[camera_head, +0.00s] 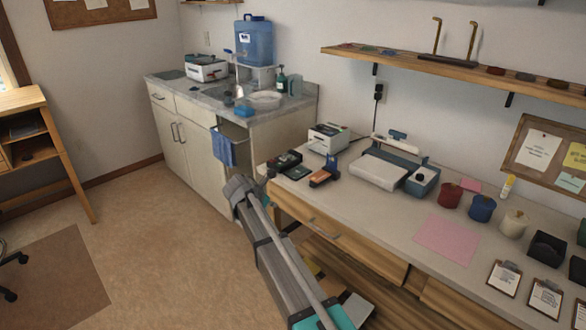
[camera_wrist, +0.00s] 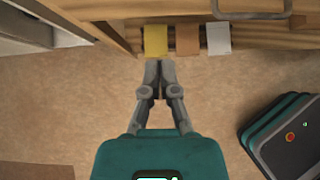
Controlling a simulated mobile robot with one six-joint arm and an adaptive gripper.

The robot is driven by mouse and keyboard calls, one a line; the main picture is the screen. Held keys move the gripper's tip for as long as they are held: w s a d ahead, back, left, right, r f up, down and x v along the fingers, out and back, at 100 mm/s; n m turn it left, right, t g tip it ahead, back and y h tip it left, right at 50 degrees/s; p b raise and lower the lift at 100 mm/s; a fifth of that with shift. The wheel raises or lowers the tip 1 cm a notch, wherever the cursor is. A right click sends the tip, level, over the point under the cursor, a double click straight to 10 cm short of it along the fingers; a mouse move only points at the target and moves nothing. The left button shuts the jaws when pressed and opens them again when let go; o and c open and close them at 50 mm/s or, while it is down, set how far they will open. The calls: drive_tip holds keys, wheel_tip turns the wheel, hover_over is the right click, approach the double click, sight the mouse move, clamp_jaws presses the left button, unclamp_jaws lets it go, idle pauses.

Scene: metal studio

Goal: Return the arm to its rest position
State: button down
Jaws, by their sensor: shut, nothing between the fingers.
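In the wrist view my gripper (camera_wrist: 159,68) is shut, with its two grey fingertips together and nothing between them. It hangs over the bare brown floor (camera_wrist: 80,115), just short of a wooden edge. In the head view grey and teal links of my arm reach down in front of the workbench, and I cannot make out the fingers there.
The workbench (camera_head: 392,228) with wooden drawers (camera_head: 320,225) runs close beside my arm. Yellow (camera_wrist: 156,41), brown (camera_wrist: 187,41) and white (camera_wrist: 218,39) pieces lie along the wood ahead of my fingertips. Open floor (camera_head: 150,230) lies left of my arm.

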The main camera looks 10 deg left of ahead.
drive_tip(key=s+d+f+m+g+y, duration=0.1)
drive_tip(key=s+d+m, duration=0.25)
drive_tip(key=d, duration=0.35)
drive_tip(key=s+d+f+m+g, duration=0.1)
drive_tip(key=s+d+m+g, duration=0.15)
drive_tip(key=d+m, duration=0.4)
drive_tip(key=s+d+f+m+g+y, duration=0.1)
drive_tip(key=s+d+f+m, duration=0.2)
drive_tip(key=d, duration=0.6)
drive_tip(key=s+d+m+g+y, duration=0.1)
drive_tip(key=s+d+m+y, duration=0.1)
drive_tip(key=s+d+m, duration=0.6)
drive_tip(key=s+d+m+g+y, duration=0.1)
drive_tip(key=s+d+m+g, duration=0.1)
drive_tip(key=s+d+m, duration=0.7)
drive_tip(key=s+a+r+n+p, duration=0.1)
drive_tip(key=a+r+p, duration=0.2)
drive_tip(key=r+p, duration=1.5)
drive_tip(key=shift+s+a+p, duration=0.15)
drive_tip(key=shift+s+p, duration=0.05)
drive_tip(key=shift+p, duration=0.1)
